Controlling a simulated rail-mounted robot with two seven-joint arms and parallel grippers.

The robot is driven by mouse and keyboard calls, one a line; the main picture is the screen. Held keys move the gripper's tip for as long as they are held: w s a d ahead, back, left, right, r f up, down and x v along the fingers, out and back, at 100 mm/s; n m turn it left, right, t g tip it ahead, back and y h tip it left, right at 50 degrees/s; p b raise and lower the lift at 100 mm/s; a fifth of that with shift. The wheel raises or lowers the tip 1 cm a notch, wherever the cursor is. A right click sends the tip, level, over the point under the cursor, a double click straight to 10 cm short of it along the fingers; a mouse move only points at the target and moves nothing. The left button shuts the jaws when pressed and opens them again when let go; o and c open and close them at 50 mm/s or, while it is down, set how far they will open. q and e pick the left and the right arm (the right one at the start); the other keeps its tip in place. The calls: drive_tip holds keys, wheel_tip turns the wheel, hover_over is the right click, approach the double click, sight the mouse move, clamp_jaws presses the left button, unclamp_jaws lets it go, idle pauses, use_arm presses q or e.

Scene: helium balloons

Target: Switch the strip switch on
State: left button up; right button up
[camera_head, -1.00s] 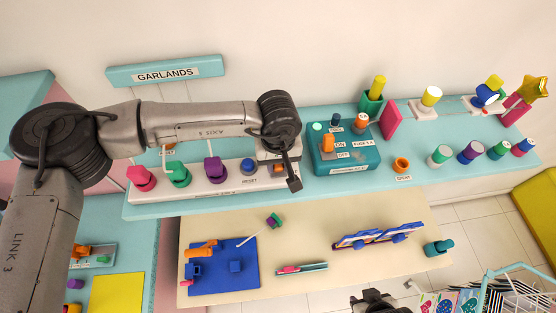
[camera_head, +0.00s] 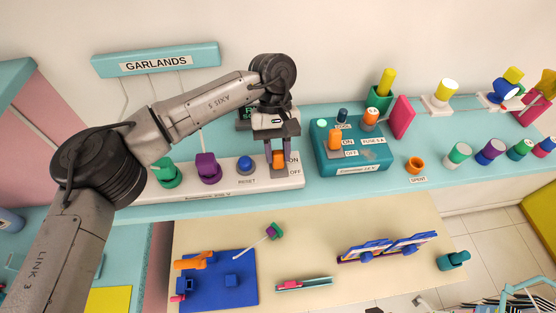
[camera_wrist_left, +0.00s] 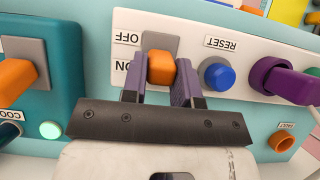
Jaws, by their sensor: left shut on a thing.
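The strip switch (camera_head: 278,162) is an orange lever on a grey plate at the right end of the white strip (camera_head: 222,184), beside ON and OFF labels. In the left wrist view the orange lever (camera_wrist_left: 161,68) stands between the two purple-grey fingers. My left gripper (camera_head: 278,158) reaches down over it and is shut on the lever, one finger on each side. The lever's base is partly hidden, so I cannot tell for sure which position it is in. My right gripper does not show clearly.
A beige table (camera_head: 320,230) lies in front, below the shelf.

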use_arm(q)
drive_tip(key=shift+w+f+g+b, duration=0.2)
drive_tip(key=shift+w+g+b, duration=0.15)
drive_tip(key=shift+g+b, duration=0.5)
drive_tip(key=shift+a, duration=0.1)
drive_tip(key=o, duration=0.9)
drive_tip(key=shift+r, duration=0.1)
